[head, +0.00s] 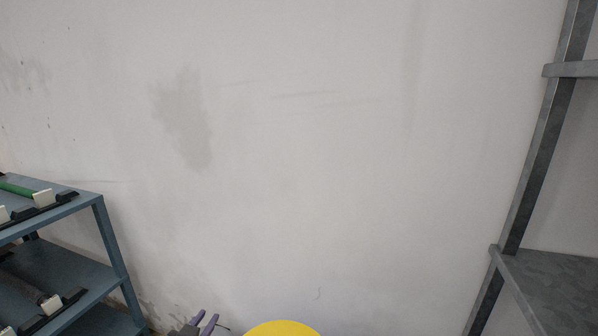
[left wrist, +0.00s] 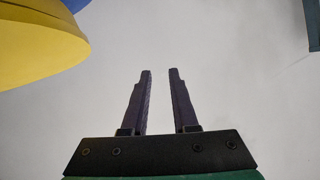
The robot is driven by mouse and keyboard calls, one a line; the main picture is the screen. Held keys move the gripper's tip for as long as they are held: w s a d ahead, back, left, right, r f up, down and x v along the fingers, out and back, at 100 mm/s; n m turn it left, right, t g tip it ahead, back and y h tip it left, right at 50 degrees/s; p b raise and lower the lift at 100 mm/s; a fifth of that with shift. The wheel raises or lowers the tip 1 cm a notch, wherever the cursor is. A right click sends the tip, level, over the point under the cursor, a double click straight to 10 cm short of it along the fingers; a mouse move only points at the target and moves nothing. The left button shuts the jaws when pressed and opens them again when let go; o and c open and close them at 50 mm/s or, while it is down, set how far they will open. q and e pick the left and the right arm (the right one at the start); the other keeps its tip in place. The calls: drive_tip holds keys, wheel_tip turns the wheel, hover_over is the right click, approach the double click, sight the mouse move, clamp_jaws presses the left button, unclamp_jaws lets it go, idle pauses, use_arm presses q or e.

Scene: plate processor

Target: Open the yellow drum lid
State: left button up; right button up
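The yellow lid (head: 282,328) shows at the bottom edge of the head view, only its rounded top part in the picture. In the left wrist view the yellow lid (left wrist: 38,45) is at the upper left, with a blue part (left wrist: 78,5) beside it at the top. My left gripper (head: 206,320) is at the bottom of the head view, left of the lid and apart from it. In the left wrist view my left gripper (left wrist: 160,75) is open, with nothing between its fingers. My right gripper is not in view.
A blue-grey shelf rack (head: 112,245) with items on it stands at the left. A grey metal rack (head: 540,150) stands at the right. A pale stained wall (head: 320,150) fills the back. The space between the racks looks clear above the lid.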

use_arm(q)
drive_tip(key=s+a+f+n+g, duration=0.1)
drive_tip(key=s+f+g, duration=0.45)
drive_tip(key=s, duration=0.55)
drive_tip(key=s+a+f+g, duration=0.1)
drive_tip(key=s+f+g, duration=0.45)
drive_tip(key=s, duration=0.55)
drive_tip(key=s+f+p, duration=0.3)
drive_tip(key=f+p, duration=0.4)
drive_tip(key=f, duration=1.1)
drive_tip(key=s+a+f+g+p, duration=0.1)
drive_tip(key=s+f+p, duration=0.1)
drive_tip(key=s+f, duration=0.4)
drive_tip(key=s, duration=0.2)
drive_tip(key=shift+s+f, duration=0.2)
drive_tip(key=shift+s, duration=0.1)
drive_tip(key=shift+g, duration=0.3)
drive_tip(key=s, duration=0.2)
drive_tip(key=s+a+f+p, duration=0.1)
drive_tip(key=s, duration=0.1)
drive_tip(key=s+f, duration=0.1)
drive_tip(key=s, duration=0.2)
drive_tip(key=shift+a+f, duration=0.1)
drive_tip(key=shift+a, duration=0.2)
clamp_jaws()
